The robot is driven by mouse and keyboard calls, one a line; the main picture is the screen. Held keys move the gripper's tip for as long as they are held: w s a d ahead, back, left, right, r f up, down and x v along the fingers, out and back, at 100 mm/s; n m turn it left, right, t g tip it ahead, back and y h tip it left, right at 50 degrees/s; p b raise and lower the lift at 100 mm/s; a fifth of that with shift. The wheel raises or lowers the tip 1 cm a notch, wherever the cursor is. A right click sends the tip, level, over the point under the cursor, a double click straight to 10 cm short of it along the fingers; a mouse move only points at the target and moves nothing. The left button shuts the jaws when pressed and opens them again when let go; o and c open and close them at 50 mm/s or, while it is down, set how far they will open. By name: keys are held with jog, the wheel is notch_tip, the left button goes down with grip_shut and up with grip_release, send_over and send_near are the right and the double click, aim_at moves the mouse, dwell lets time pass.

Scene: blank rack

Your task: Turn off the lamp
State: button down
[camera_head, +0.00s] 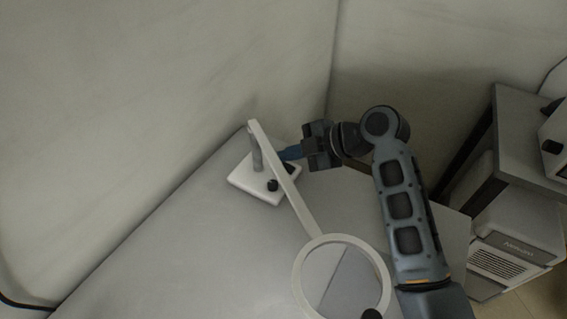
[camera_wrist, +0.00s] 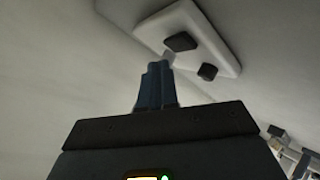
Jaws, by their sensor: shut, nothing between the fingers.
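A white lamp stands at the back of the grey table, with a flat base (camera_head: 247,184), a long pale arm (camera_head: 290,190) and a ring-shaped head (camera_head: 297,283). Two dark knobs show on the base, one in front (camera_head: 272,185) and one by my fingers. In the wrist view the white base (camera_wrist: 222,50) carries a near dark knob (camera_wrist: 180,42) and another dark knob (camera_wrist: 207,72). My gripper (camera_head: 284,154) is shut and empty, its blue fingers beside the lamp arm. In the wrist view the fingertips (camera_wrist: 157,68) lie close to the near knob; I cannot tell whether they touch.
The grey table (camera_head: 190,240) is clear to the left and front of the lamp. Pale walls meet behind it. A dark-framed stand (camera_head: 525,130) and a white boxy appliance (camera_head: 510,250) are at the right.

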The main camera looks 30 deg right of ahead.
aim_at(293, 169)
jog(key=shift+f, duration=0.15)
jog(key=shift+f+b, duration=0.25)
jog(key=shift+b, duration=0.2)
jog(key=shift+s+a+f+b, duration=0.1)
jog(key=shift+f+b, duration=0.8)
jog(key=shift+f, duration=0.05)
dwell(0.9)
jog(key=shift+r, duration=0.15)
jog(key=shift+r+p, duration=0.5)
jog(key=shift+r, duration=0.1)
jog(key=shift+r, duration=0.1)
jog(key=shift+r+p, duration=0.65)
jog(key=shift+r, duration=0.1)
jog(key=shift+s+d+r+p, duration=0.15)
jog(key=shift+r+p, duration=0.5)
jog(key=shift+r, duration=0.35)
jog(key=shift+s+d+r+p, duration=0.1)
jog(key=shift+d+r+p, duration=0.05)
jog(key=shift+r+p, duration=0.65)
jog(key=shift+r, duration=0.15)
